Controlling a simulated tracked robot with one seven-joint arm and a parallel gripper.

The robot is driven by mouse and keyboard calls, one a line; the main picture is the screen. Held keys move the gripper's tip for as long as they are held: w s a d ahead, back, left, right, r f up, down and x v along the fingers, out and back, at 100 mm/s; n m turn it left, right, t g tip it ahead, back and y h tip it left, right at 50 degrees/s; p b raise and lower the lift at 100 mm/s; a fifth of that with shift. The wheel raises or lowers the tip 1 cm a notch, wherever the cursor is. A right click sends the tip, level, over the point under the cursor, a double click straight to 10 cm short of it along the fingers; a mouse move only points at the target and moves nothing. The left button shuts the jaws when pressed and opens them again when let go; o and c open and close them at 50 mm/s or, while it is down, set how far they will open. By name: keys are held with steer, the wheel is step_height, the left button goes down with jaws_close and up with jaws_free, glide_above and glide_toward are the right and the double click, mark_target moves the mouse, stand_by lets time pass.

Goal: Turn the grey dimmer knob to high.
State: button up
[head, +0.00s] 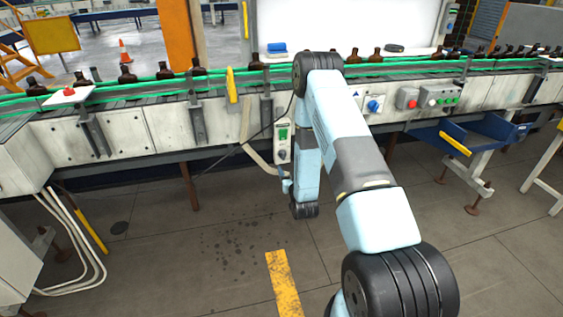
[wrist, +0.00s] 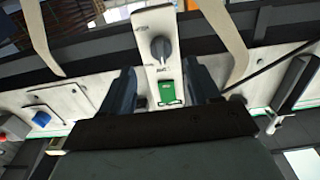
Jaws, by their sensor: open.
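The grey dimmer knob (wrist: 160,48) sits on a narrow white control box, near the top middle of the wrist view. Its ridge stands roughly upright in that picture. Small dark labels beside it are too small to read. A green switch (wrist: 167,93) is on the same box. In the head view the knob (head: 282,155) is below the green switch, just left of my arm. My gripper (wrist: 162,88) is open, its two dark fingers on either side of the box's switch end. The knob lies beyond the fingertips, with nothing held. My arm mostly hides the gripper in the head view.
A conveyor (head: 130,88) with green rails and several amber bottles runs across the back. A blue knob (head: 373,105) and a red button (head: 407,98) are on its front, right of my arm. A blue chute (head: 480,138) juts out at right. The front floor is mostly clear.

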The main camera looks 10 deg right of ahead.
mark_target(283, 155)
steer(key=w, duration=0.7)
steer(key=shift+c, duration=0.3)
